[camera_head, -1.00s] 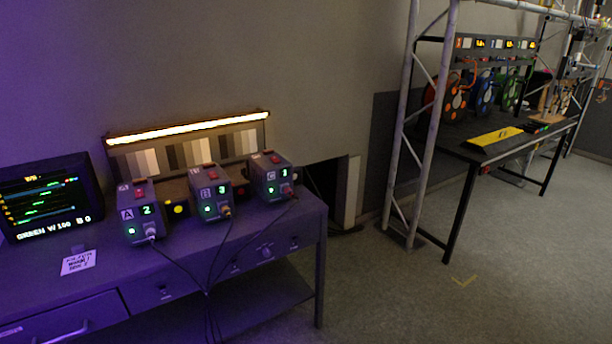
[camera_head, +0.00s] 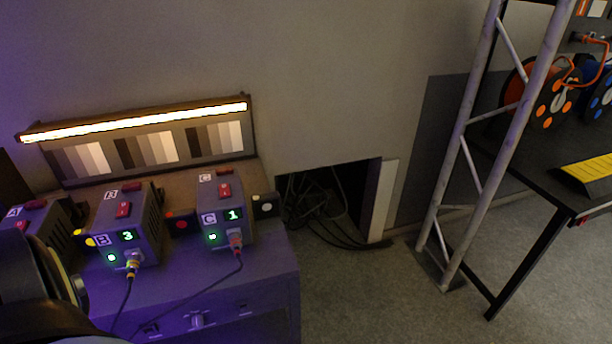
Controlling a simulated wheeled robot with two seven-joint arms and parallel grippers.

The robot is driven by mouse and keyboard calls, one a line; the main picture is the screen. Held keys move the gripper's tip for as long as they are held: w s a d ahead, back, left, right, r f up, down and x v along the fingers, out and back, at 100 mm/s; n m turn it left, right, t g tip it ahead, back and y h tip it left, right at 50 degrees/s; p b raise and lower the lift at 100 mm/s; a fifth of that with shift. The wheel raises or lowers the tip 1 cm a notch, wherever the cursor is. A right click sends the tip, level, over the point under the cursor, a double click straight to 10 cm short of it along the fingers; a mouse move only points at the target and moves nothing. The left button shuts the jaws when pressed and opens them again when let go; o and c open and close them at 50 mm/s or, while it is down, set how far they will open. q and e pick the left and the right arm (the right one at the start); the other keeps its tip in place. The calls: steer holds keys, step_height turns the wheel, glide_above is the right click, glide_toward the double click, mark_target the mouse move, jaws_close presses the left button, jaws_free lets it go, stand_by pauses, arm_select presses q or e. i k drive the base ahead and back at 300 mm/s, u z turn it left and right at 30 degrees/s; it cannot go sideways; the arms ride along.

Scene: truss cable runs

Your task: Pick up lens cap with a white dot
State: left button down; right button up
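A small dark lens cap with a white dot (camera_head: 265,206) stands at the right side of box C (camera_head: 226,212), near the right end of the purple-lit bench (camera_head: 270,275). A similar dark cap with a red dot (camera_head: 181,222) is between boxes B and C. One with a yellow dot (camera_head: 85,240) is left of box B (camera_head: 125,228), partly hidden. A dark part of my own arm shows at the bottom left. Neither gripper's fingers are in view.
A lit strip over grey test charts (camera_head: 150,140) stands behind the boxes. Cables run from the fronts of boxes B and C. A wall opening with loose cables (camera_head: 322,205), a truss (camera_head: 475,150) and a black table with a yellow piece (camera_head: 590,172) are to the right.

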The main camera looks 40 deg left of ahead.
mark_target(265, 205)
steer(key=i, duration=1.85)
steer(key=u, duration=4.1)
